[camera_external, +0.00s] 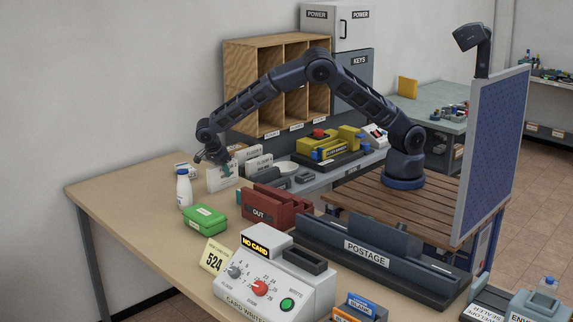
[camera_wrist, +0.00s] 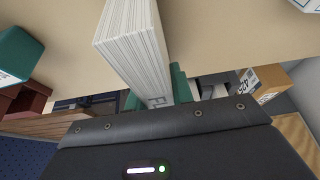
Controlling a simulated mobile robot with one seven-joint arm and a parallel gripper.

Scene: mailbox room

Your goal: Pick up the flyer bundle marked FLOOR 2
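A white flyer bundle (camera_external: 222,178) with a teal picture on its face is under my gripper (camera_external: 214,156) near the back left of the table. In the wrist view this bundle (camera_wrist: 130,40) is a thick stack of sheets between my gripper's green finger pads (camera_wrist: 155,94). Both pads appear to press on its sides. Its label shows only the start of "FL"; the floor number is hidden. Two more white bundles, one (camera_external: 245,154) behind and one (camera_external: 259,164) to the right, carry FLOOR-type labels too small to read.
A white bottle (camera_external: 184,188) and a green box (camera_external: 205,217) stand left of and in front of the bundle. A red OUT tray (camera_external: 276,208) is to the right. A wooden pigeonhole shelf (camera_external: 238,78) is behind. The table's left front is clear.

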